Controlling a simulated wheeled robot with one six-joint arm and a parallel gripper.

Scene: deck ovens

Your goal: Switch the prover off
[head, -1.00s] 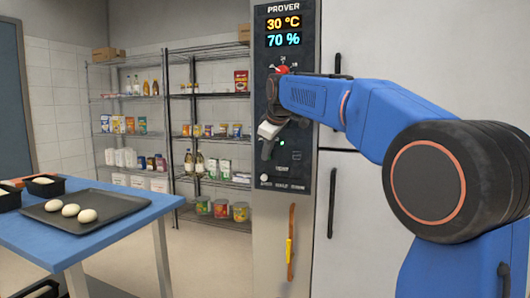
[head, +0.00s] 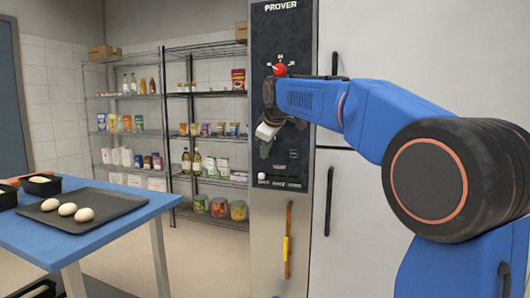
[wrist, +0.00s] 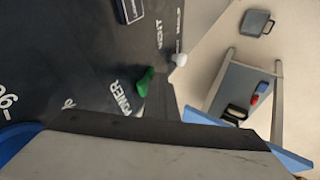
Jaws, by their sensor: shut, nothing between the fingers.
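The prover's dark control panel (head: 283,50) is in the head view, under the word PROVER. Its display area is dark, with no figures lit. A red knob (head: 280,69) sits below the display. In the wrist view a green switch (wrist: 145,81) stands beside the word POWER on the panel, just beyond my gripper (wrist: 155,125). My gripper (head: 267,132) is shut and empty, close in front of the panel's lower half. Whether it touches the switch cannot be told. In the head view my gripper and arm hide part of the panel.
A white knob (wrist: 180,59) is near the green switch. Below the panel is a vertical handle (head: 288,240) with a yellow band. A blue table (head: 95,240) at left bears a dark tray (head: 118,203) with dough balls. Stocked wire shelves (head: 210,92) stand behind; floor between is clear.

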